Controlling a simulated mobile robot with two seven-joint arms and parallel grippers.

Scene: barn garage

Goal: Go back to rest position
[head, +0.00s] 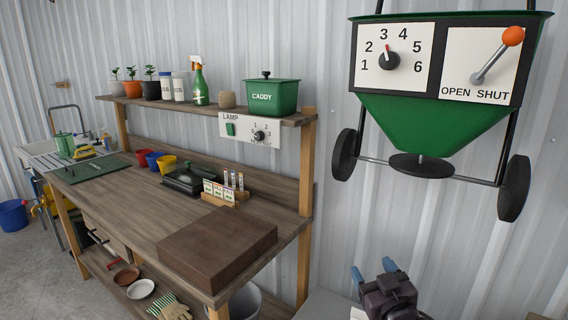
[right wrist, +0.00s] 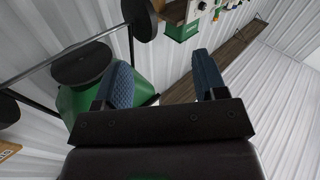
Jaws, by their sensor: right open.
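My right gripper (head: 372,272) is at the bottom of the head view, right of the workbench and below the green spreader. Its two blue fingers stand apart. In the right wrist view the fingers (right wrist: 165,85) are spread with nothing between them. The gripper touches nothing that I can see. My left gripper is not in view.
A green spreader (head: 410,130) with a numbered dial (head: 389,58) and an orange-knobbed lever (head: 497,56) is at the wall. A wooden workbench (head: 130,210) with a brown block (head: 217,248) stands left. A green caddy (head: 270,98) sits on its shelf (head: 222,110).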

